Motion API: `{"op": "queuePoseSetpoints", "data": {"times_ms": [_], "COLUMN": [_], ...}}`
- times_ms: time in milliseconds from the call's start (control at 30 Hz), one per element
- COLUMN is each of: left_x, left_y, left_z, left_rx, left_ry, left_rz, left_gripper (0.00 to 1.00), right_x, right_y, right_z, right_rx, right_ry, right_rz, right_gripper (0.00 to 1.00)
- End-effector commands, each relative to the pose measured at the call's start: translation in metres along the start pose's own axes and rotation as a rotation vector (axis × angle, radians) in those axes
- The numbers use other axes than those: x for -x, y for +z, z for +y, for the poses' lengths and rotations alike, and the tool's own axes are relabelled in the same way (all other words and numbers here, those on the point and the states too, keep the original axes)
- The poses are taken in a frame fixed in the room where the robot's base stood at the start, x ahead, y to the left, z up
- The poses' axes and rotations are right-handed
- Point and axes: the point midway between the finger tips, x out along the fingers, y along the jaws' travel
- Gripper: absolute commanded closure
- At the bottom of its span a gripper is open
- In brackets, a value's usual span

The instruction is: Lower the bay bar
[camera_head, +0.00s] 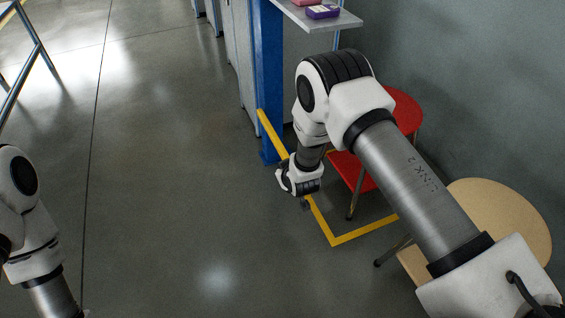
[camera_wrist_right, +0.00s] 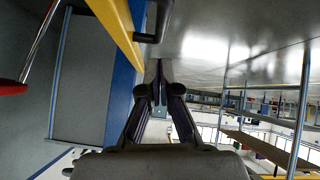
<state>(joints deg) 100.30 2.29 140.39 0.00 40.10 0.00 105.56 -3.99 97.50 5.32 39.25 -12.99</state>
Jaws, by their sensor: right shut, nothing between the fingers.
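The yellow bay bar (camera_head: 272,133) runs from the blue post (camera_head: 270,85) toward my right gripper in the head view; its near end is hidden by my wrist. In the right wrist view the bar (camera_wrist_right: 118,28) crosses the upper left, beside the blue post (camera_wrist_right: 125,85), with a dark handle (camera_wrist_right: 152,28) projecting from it. My right gripper (camera_wrist_right: 160,88) is shut and empty, its fingers apart from the bar and handle in that view. In the head view, its fingertips (camera_head: 305,203) barely show below the wrist. Of my left side only the arm shows; its gripper is out of view.
A red chair (camera_head: 405,112) and a wooden chair (camera_head: 510,215) stand at the right by the wall. A yellow floor line (camera_head: 360,233) marks a corner. A shelf (camera_head: 325,22) with small boxes is above. The floor left of the bar is clear.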

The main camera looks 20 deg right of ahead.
Motion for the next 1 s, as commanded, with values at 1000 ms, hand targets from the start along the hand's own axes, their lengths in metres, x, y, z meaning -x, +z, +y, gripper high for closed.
{"op": "queuePoseSetpoints", "data": {"times_ms": [1000], "left_x": [-0.021], "left_y": [0.0], "left_z": [0.0], "left_rx": [0.0], "left_ry": [0.0], "left_rz": [0.0], "left_gripper": [0.46], "right_x": [-0.031], "right_y": [0.047], "right_z": [-0.011], "right_rx": [0.001], "right_ry": [-0.003], "right_rz": [-0.013], "right_gripper": [1.0]}}
